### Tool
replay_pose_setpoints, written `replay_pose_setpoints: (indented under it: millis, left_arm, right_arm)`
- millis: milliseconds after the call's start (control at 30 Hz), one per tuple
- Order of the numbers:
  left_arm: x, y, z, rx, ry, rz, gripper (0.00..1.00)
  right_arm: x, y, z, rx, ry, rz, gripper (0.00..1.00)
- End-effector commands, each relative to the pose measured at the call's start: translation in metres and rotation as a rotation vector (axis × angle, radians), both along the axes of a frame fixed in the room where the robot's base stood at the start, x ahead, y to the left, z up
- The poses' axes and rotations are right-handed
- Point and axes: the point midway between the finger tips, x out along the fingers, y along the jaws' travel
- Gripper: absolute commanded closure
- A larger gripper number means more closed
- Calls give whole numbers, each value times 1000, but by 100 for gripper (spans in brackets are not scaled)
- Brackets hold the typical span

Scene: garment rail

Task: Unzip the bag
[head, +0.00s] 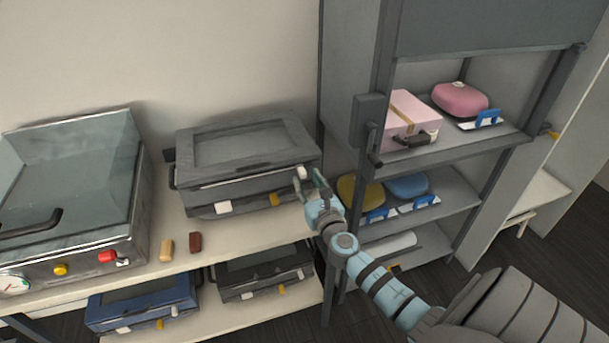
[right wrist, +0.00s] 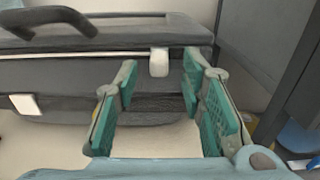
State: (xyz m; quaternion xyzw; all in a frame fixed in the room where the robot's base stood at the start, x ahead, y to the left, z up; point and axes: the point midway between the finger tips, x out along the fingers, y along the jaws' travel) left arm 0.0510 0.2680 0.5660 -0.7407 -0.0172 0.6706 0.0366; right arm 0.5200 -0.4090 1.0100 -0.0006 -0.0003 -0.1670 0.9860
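A dark grey bag or case (head: 248,157) with a black handle lies closed on the upper shelf of the bench. A white tab (head: 302,172) sits at the right end of its seam, and another white tab (head: 223,207) is on its front. My right gripper (head: 311,184) is at the bag's right front corner. In the right wrist view my right gripper (right wrist: 158,92) is open and empty. The tab (right wrist: 159,62) shows just beyond and between its green fingers, apparently apart from them. My left gripper is not in view.
A metal-and-glass appliance (head: 75,190) stands left, with two small blocks (head: 181,246) between. A blue case (head: 143,302) and a dark case (head: 264,271) lie below. A grey rack (head: 470,147) with pink, yellow and blue items stands close right of my gripper.

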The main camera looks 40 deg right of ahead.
Motion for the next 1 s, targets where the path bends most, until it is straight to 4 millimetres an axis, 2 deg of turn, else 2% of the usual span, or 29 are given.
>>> replay_pose_setpoints:
  millis: [100,200,467,500,733,1000]
  left_arm:
    - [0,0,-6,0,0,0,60]
    - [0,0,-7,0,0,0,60]
    - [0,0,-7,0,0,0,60]
    - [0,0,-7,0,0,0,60]
    - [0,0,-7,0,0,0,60]
    - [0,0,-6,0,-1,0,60]
  right_arm:
    - [19,-7,-2,1,0,-1,63]
    - [28,-10,-2,1,1,-1,63]
    - [32,-11,-1,3,1,0,63]
    - [32,-11,-1,3,1,0,65]
    - [31,-11,-1,3,1,0,100]
    - [31,-11,-1,3,1,0,100]
